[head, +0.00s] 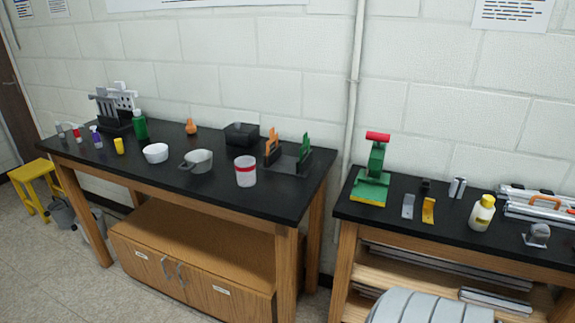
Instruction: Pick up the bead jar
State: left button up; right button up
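No thing is clearly readable as the bead jar. A white tub with a red band (245,171) stands upright near the front right of the left table; its contents are not clear. A white bottle with a yellow cap and yellow label (482,213) stands upright on the right table. Either could be the jar; I cannot tell which. Neither of my grippers is in view.
The left black-topped table (250,201) also holds a grey pan (198,161), a white bowl (155,153), a black box (242,134) and a green bottle (140,125). The right table (385,221) holds a green press (372,175) and metal parts. A gap separates the tables.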

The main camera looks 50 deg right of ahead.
aim_at(246, 167)
jog(key=z, duration=1.45)
